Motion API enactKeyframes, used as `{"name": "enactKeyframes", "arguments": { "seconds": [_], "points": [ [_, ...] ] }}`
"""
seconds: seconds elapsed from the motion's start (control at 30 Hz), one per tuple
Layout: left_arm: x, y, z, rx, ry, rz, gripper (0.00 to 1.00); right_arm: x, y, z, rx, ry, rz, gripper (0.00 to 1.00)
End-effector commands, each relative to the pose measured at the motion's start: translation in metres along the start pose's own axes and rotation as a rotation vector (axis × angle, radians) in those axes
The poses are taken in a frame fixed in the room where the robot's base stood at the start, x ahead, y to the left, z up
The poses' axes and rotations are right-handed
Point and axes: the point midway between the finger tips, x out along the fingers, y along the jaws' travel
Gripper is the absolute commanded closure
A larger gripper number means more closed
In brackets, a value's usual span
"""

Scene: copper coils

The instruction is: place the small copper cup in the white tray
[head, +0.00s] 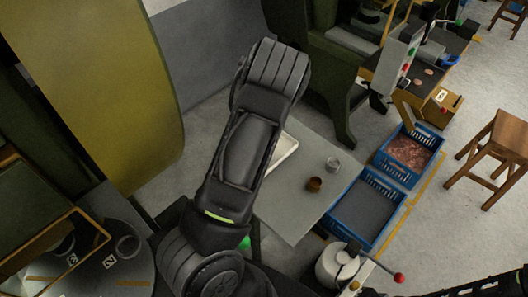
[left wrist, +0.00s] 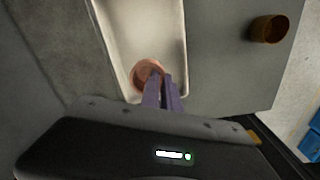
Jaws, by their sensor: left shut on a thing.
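The small copper cup (left wrist: 147,73) shows in the left wrist view at the near end of the white tray (left wrist: 150,28). My left gripper (left wrist: 160,88) is shut on the cup's side, with its fingers overlapping the tray's near rim. The cup is inside the tray's outline; I cannot tell whether it touches the tray floor. In the head view only a part of the white tray (head: 284,152) shows beside my left arm, which hides the left gripper and the copper cup. My right gripper is not in view.
A brown cup (head: 314,184) and a silver cup (head: 332,164) stand on the grey table (head: 290,212), right of the tray. The brown cup also shows in the left wrist view (left wrist: 269,29). Blue crates (head: 365,215) and a wooden stool (head: 497,150) are further right.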

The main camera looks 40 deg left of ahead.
Motion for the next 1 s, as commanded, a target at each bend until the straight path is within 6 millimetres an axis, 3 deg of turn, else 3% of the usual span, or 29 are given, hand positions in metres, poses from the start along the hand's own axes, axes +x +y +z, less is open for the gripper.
{"name": "enactKeyframes", "arguments": {
  "seconds": [0.3, 0.6, 0.97, 1.0],
  "points": [
    [0.003, 0.000, 0.000, 0.000, 0.000, 0.000, 1.00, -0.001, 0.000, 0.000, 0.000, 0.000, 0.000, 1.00],
    [0.037, 0.000, -0.001, 0.001, 0.001, -0.001, 1.00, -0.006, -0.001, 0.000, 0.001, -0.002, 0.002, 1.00],
    [0.042, 0.000, 0.000, 0.001, 0.000, 0.000, 1.00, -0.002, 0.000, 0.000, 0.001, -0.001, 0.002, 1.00],
    [0.041, 0.000, 0.000, 0.001, -0.001, 0.000, 0.93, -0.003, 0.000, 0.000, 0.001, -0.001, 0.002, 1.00]
  ]
}}
